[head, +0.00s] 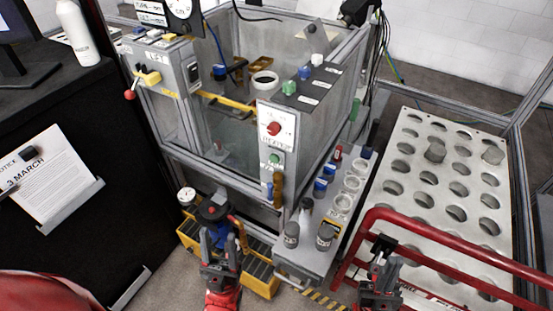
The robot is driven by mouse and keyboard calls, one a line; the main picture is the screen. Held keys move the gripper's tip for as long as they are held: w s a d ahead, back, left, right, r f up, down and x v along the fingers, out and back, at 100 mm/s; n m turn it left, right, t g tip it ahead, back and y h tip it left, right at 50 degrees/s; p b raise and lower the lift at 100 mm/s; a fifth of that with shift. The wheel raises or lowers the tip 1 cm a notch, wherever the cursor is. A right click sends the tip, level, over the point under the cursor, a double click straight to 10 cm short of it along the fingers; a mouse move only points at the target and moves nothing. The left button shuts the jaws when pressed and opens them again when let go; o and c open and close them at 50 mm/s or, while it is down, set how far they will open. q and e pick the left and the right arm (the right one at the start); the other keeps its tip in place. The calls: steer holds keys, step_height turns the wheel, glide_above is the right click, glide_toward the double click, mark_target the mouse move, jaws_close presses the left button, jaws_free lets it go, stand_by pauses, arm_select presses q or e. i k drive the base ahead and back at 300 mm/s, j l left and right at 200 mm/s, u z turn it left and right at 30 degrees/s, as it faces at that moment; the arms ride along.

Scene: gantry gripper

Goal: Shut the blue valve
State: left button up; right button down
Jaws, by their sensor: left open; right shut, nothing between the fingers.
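A dark blue round valve handle (213,206) with a small red spot shows low at the front of the machine, just behind my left gripper. A blue body shows under it, partly hidden by the gripper. My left gripper (219,238) is open, its fingers pointing up just in front of the blue valve. I cannot tell whether it touches the valve. My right gripper (383,264) is shut and empty at the lower right, by the red rail, well away from the valve.
A gauge (187,196) stands left of the valve, above a yellow-edged step (262,278). A grey shelf (300,268) with jars is to the right. A red rail (450,245) crosses near my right gripper. The glass-sided machine (225,150) rises behind.

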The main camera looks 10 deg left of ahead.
mark_target(271, 198)
steer(key=k+l+u, duration=0.2)
steer(key=l+u, duration=0.2)
steer(key=k+l+u, duration=0.2)
steer(key=l+u, duration=0.2)
steer(key=k+l+u, duration=0.4)
steer(key=i+j, duration=0.1)
